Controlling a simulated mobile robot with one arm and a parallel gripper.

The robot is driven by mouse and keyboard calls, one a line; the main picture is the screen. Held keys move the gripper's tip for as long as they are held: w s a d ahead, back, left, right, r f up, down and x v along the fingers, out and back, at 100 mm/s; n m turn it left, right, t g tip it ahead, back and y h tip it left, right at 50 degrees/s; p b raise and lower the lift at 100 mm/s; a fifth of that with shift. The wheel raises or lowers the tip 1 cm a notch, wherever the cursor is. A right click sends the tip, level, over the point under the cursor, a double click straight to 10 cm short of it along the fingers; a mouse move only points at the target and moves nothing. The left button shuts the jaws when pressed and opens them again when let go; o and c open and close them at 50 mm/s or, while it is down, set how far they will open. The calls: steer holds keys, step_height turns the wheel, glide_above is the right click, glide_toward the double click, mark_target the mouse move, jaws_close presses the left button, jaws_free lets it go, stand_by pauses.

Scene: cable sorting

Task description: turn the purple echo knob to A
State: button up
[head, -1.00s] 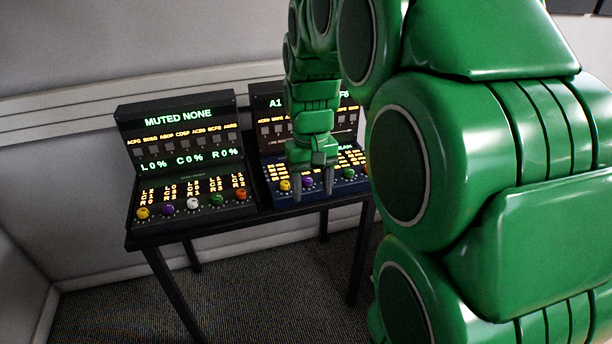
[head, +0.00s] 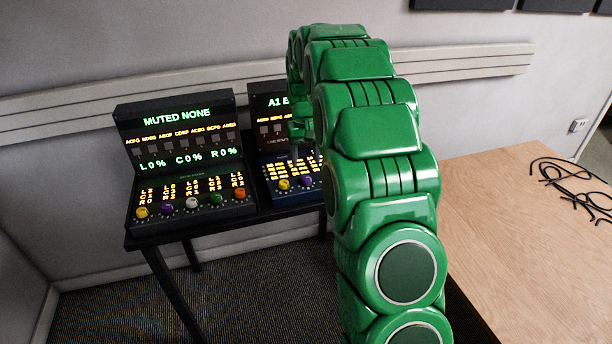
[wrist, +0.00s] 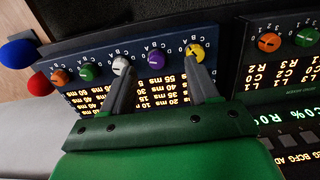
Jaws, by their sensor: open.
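The purple echo knob (head: 306,181) sits on the blue right-hand console (head: 276,198), right of its yellow knob (head: 284,185). In the wrist view the purple knob (wrist: 156,58) lies between the yellow knob (wrist: 194,50) and the white knob (wrist: 121,65). My gripper (wrist: 158,74) is open, and the purple knob shows between its spread fingertips, which appear near the white and yellow knobs. I cannot tell the height gap. In the head view my arm hides most of the gripper and the console's right side. The purple knob's pointer is too small to read surely.
A black console (head: 180,120) reading MUTED NONE stands at left, with its own purple knob (head: 167,211). Both consoles stand on a dark table (head: 160,238). A wooden table (head: 490,220) with black cables (head: 570,180) is at right. Red (wrist: 40,82) and blue (wrist: 17,53) rounded objects show at the wrist view's edge.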

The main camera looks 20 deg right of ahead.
mark_target(306, 178)
steer(key=w+f, duration=0.1)
steer(key=w+d+f, duration=0.1)
steer(key=w, duration=0.1)
steer(key=shift+w+d+f, duration=0.15)
steer(key=shift+w+f, duration=0.1)
steer(key=shift+f, duration=3.9)
steer(key=c, duration=1)
steer(key=shift+c, duration=0.2)
